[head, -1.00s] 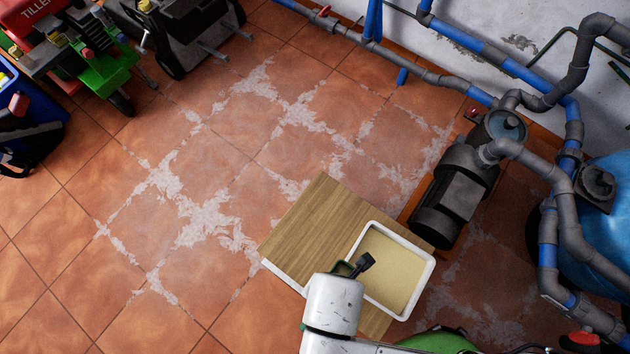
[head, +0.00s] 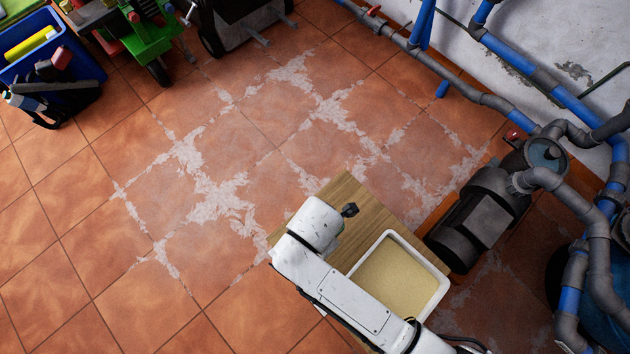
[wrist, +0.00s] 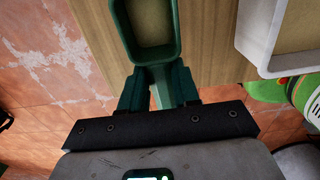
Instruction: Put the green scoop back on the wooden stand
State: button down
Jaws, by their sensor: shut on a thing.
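The green scoop (wrist: 174,45) is in my gripper (wrist: 159,88); the two dark green fingers are shut on its handle in the wrist view. Its rectangular bowl points away from the gripper; the inside looks brownish, and I cannot tell whether it holds anything. The wooden stand (head: 345,190) has a flat wood-grain top, also below the scoop in the wrist view (wrist: 210,60). The scoop is over this top; I cannot tell its height above it. In the head view my white arm hides the gripper, most or all of the scoop and part of the stand.
A white-rimmed tray (head: 444,283) of tan material sits on the stand's right part. A dark pump (head: 480,220) with blue and grey pipes stands to the right. Machines and a blue crate (head: 62,65) are at the upper left. Tiled floor left of the stand is clear.

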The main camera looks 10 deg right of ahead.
jog(key=shift+w+f, duration=0.3)
jog(key=shift+f, duration=0.65)
jog(key=shift+w+f, duration=0.25)
jog(key=shift+f, duration=0.7)
jog(key=c, duration=0.8)
grip_release()
jog(key=shift+f, duration=0.1)
jog(key=shift+f+b, duration=0.35)
jog(key=shift+b, duration=0.45)
jog(key=r+p, duration=0.2)
jog(key=r, duration=0.3)
jog(key=r+p, duration=0.1)
jog(key=r, duration=0.5)
jog(key=shift+s+d+r+p, duration=0.15)
jog(key=shift+s+d+p, duration=0.05)
jog(key=shift+p, duration=0.15)
